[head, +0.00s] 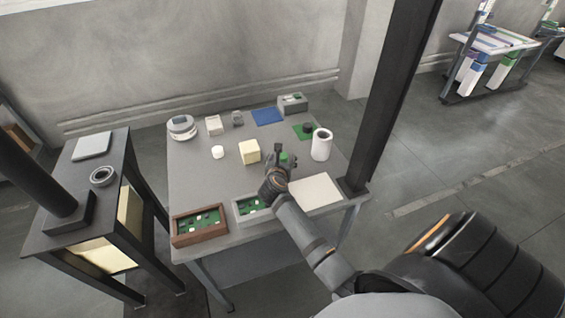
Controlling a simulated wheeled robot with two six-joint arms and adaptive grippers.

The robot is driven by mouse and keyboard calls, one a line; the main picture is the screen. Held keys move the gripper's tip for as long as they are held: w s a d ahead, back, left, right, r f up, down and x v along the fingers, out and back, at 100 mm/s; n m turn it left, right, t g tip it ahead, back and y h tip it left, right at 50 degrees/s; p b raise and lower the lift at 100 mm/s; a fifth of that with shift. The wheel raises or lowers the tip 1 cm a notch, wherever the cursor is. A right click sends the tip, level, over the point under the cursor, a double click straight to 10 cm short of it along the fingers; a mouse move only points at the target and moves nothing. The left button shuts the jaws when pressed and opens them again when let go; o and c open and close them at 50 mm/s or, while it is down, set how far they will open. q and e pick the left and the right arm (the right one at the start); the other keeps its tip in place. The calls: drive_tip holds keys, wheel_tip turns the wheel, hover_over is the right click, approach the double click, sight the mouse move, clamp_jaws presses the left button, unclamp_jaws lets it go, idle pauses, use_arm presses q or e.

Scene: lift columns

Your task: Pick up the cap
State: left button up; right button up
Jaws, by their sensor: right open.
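I cannot tell for sure which thing is the cap. A small green piece (284,156) shows at the fingertips of my right gripper (282,161). A small dark round piece (307,127) sits on a green square (299,133) beyond the gripper, and a small white round piece (217,152) lies to the left. My right gripper is open over the middle right of the grey table (203,180). Its fingers and wrist partly hide the green piece, and I cannot tell whether they touch it. My left gripper is not in view.
A white cylinder (321,145) stands right of the gripper, a cream block (249,152) left of it. Trays with green boards (186,237) line the front edge, beside a white panel (316,191). A dark post (391,90) rises at the table's right side.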

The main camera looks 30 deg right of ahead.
sight(282, 156)
drive_tip(key=shift+w+d+f, duration=0.15)
drive_tip(key=shift+w+d, duration=0.05)
drive_tip(key=shift+w, duration=0.1)
drive_tip(key=shift+s, duration=0.1)
drive_tip(key=shift+a+r, duration=0.1)
drive_tip(key=shift+r, duration=0.1)
drive_tip(key=shift+c, duration=1)
drive_tip(key=c, duration=0.8)
wheel_tip(282, 156, up, 4)
drive_tip(key=shift+p, duration=0.3)
drive_tip(key=shift+c, duration=0.2)
wheel_tip(282, 156, up, 6)
drive_tip(key=p, duration=0.4)
drive_tip(key=shift+f, duration=0.2)
wheel_tip(282, 156, up, 3)
drive_tip(key=p, duration=0.3)
drive_tip(key=shift+r+p, duration=0.15)
drive_tip(key=shift+p, duration=0.2)
